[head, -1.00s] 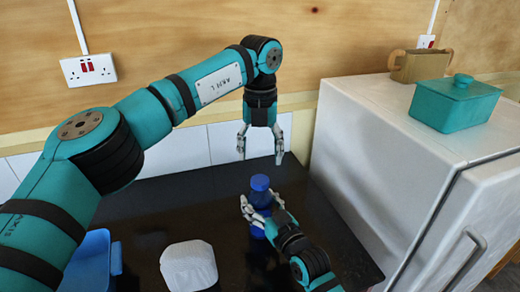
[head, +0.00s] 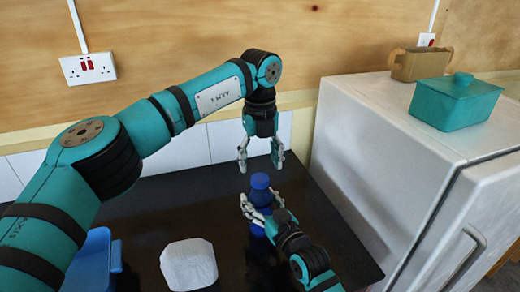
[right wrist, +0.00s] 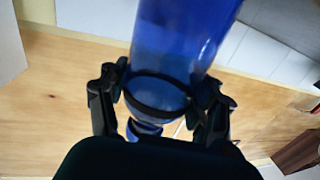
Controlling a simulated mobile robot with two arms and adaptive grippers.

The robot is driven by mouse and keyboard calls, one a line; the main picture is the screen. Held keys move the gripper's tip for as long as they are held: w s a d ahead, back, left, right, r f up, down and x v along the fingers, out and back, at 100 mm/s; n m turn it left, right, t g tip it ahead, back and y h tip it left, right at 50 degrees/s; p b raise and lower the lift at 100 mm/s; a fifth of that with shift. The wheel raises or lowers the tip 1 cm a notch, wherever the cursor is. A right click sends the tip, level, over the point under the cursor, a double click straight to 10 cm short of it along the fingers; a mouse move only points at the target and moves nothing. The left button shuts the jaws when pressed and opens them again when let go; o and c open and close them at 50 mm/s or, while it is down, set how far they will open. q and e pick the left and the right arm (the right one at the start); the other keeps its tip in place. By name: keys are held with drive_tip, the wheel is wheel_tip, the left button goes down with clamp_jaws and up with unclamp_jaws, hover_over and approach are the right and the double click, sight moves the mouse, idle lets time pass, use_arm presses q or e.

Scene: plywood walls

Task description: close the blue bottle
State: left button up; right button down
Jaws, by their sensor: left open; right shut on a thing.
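The blue bottle (head: 257,229) stands upright on the black counter, its blue cap (head: 260,181) at the top. It also shows large in the right wrist view (right wrist: 180,45). My right gripper (head: 261,202) is shut on the bottle below the cap, with a finger on each side in the right wrist view (right wrist: 160,100). My left gripper (head: 260,167) is open and points down just above the cap, its fingers apart on either side and nothing between them. I cannot tell whether the cap is fully seated.
The black counter (head: 170,219) has clear room left of the bottle. A white rounded block (head: 188,265) and a blue container (head: 90,264) are at front left. A white appliance (head: 375,155) on the right carries a teal lidded dish (head: 453,105) and a brown two-handled cup (head: 420,65).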

sight(260, 178)
use_arm(q)
drive_tip(key=shift+f, duration=2.45)
drive_tip(key=c, duration=1.3)
drive_tip(key=shift+o, duration=0.2)
drive_tip(key=m, duration=0.4)
drive_tip(key=shift+m, duration=0.3)
drive_tip(key=m, duration=1)
drive_tip(key=shift+m, duration=0.3)
drive_tip(key=m, duration=0.6)
drive_tip(key=o, duration=1.3)
